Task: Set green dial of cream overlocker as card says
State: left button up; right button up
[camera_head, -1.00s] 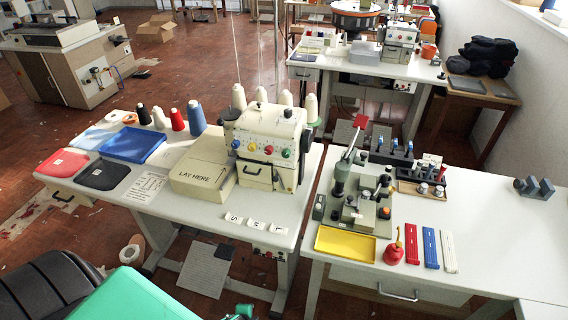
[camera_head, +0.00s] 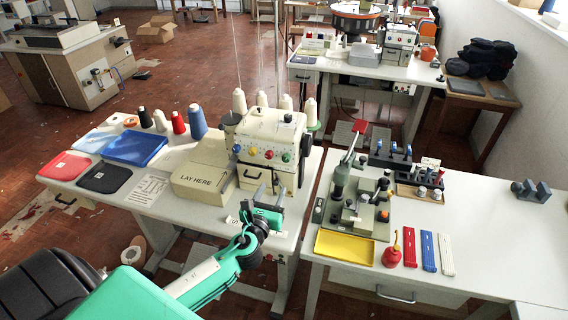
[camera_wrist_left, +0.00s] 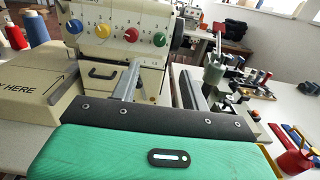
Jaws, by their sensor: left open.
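The cream overlocker (camera_head: 270,133) stands on the left table with blue, yellow, red and green dials in a row on its front. The green dial (camera_head: 286,157) is the rightmost; it also shows in the left wrist view (camera_wrist_left: 159,39), with numbers above the dials too small to read surely. A white printed card (camera_head: 148,187) lies left of the machine, its text unreadable. My left gripper (camera_head: 268,193) is open and empty, in front of and below the dials, apart from the machine. In the left wrist view its fingers (camera_wrist_left: 160,72) point toward the machine's front. My right gripper is out of view.
A cream "LAY HERE" block (camera_head: 203,180) sits left of the machine. Thread cones (camera_head: 198,121) and a blue tray (camera_head: 135,148) stand further left. The right table holds a grey fixture (camera_head: 352,205), a yellow tray (camera_head: 345,246) and a red oil can (camera_head: 391,250).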

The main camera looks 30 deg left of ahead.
aim_at(285, 160)
pick_arm(q)
jog(key=p+x, duration=0.2)
jog(key=x, duration=1.1)
jog(key=shift+w+a+f, duration=0.1)
jog(key=c, duration=1)
